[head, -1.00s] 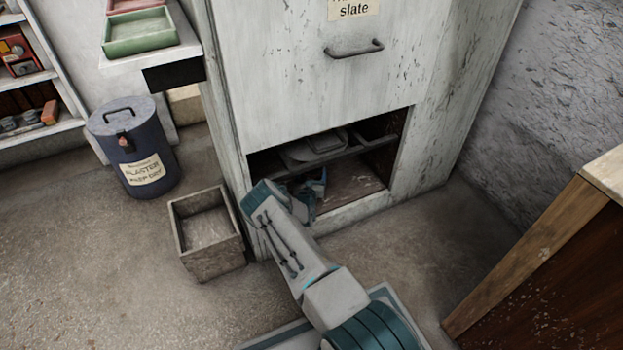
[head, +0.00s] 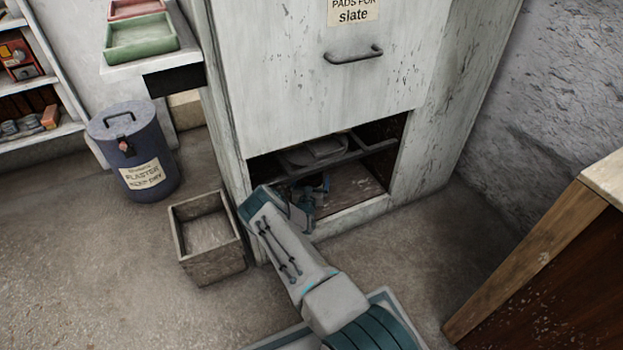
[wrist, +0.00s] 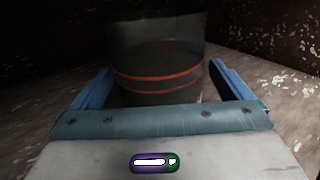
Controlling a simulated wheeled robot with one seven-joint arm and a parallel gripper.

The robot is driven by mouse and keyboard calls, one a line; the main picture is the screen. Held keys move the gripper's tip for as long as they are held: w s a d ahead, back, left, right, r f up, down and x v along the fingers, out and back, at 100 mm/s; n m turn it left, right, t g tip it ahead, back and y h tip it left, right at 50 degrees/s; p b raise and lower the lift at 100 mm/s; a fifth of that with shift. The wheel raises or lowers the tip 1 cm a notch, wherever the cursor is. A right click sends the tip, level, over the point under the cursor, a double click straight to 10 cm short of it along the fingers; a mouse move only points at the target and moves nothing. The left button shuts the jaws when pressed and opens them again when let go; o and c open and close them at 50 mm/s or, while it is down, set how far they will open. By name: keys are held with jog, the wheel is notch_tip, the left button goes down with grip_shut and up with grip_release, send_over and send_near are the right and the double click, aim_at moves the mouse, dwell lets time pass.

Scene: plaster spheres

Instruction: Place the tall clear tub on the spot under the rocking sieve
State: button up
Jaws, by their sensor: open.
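The clear tub (wrist: 158,50) stands upright in the wrist view, dark and see-through, with two red bands around it. My gripper (wrist: 160,72) is open, with one blue finger on each side of the tub's lower part. I cannot tell whether the fingers touch it. In the head view my gripper (head: 312,193) is low inside the cabinet opening, mostly hidden by my arm, and I cannot make out the tub there. The sieve (head: 313,152) looks like the grey rounded piece on dark rails in the upper part of the opening. The spot under it is not clearly visible.
The cabinet (head: 290,85) has a front panel above the opening and side walls around it. A wooden box (head: 208,238) and a blue lidded bin (head: 138,155) stand left. A wooden bench (head: 560,255) is at right. Some bare floor shows inside the opening.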

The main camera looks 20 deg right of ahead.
jog(key=p+v, duration=0.4)
jog(key=v, duration=0.6)
jog(key=shift+r, duration=0.15)
jog(key=shift+s+a, duration=0.25)
jog(key=shift+s, duration=0.15)
